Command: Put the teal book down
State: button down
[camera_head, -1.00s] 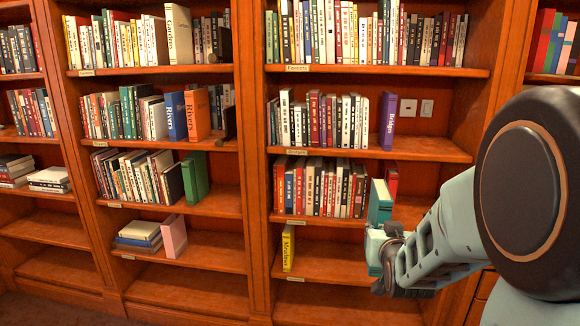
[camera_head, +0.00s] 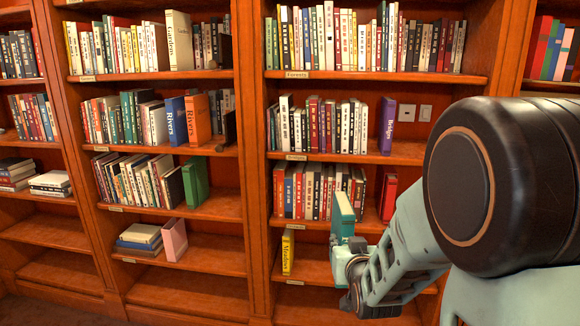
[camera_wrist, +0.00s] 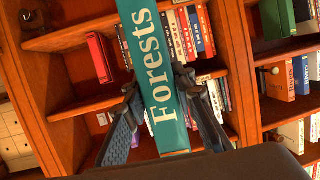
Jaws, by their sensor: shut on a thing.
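The teal book (camera_head: 343,212) is upright in my gripper, in front of the right-hand bookcase at the height of its third and fourth shelves. In the wrist view its spine (camera_wrist: 158,80) reads "Forests" and stands between the two fingers. My gripper (camera_head: 350,258) is shut on the lower part of the book; the fingers also show in the wrist view (camera_wrist: 160,105). The far side of the book is hidden.
A red book (camera_head: 388,197) stands on the shelf above, right of a full row (camera_head: 318,190). A purple "Bridges" book (camera_head: 387,125) stands higher up.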

notch_tip(320, 180, up, 20)
jog(key=p, duration=1.8)
jog(key=shift+p, duration=0.35)
jog(key=shift+w+f, duration=0.1)
jog(key=shift+f, duration=0.05)
